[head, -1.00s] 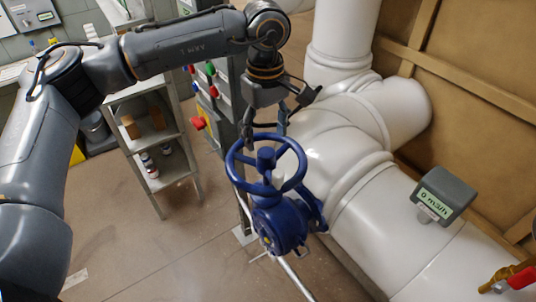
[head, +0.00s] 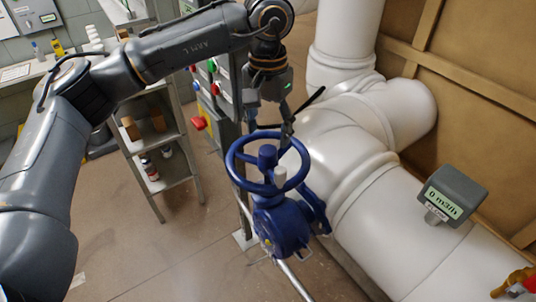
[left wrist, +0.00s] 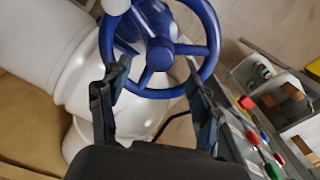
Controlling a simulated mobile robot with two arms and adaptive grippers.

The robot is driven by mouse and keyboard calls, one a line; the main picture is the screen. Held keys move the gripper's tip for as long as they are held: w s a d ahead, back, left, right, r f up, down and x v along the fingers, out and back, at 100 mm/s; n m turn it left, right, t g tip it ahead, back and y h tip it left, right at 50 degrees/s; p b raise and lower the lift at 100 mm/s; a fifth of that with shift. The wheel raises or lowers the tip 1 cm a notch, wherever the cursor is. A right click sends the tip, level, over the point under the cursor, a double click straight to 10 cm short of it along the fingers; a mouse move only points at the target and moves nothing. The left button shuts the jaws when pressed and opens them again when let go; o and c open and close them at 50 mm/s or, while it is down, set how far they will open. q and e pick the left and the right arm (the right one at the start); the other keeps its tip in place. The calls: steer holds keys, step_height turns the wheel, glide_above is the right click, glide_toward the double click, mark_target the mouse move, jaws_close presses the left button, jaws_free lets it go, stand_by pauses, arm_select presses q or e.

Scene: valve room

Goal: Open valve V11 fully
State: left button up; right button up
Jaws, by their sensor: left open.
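A blue handwheel (head: 267,191) tops a blue valve body (head: 281,228) beside large white pipes; I can read no V11 tag on it. The wheel also fills the top of the left wrist view (left wrist: 156,93). My left gripper (head: 270,128) is open above the wheel's far rim. In the left wrist view the open fingers (left wrist: 156,72) stand either side of a stretch of rim; I cannot tell whether they touch it. A small pale knob (head: 280,177) shows at the wheel. My right gripper is not in view.
A grey meter (head: 452,192) on the white pipe (head: 360,185) reads 0 m3/h. A post with red and green buttons (head: 230,95) stands behind the wheel. A shelf (head: 165,165) is at left. The floor in front of it is clear.

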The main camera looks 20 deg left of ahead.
arm_select(q)
steer(key=m, duration=0.2)
steer(key=shift+m, duration=0.4)
steer(key=shift+f, duration=0.1)
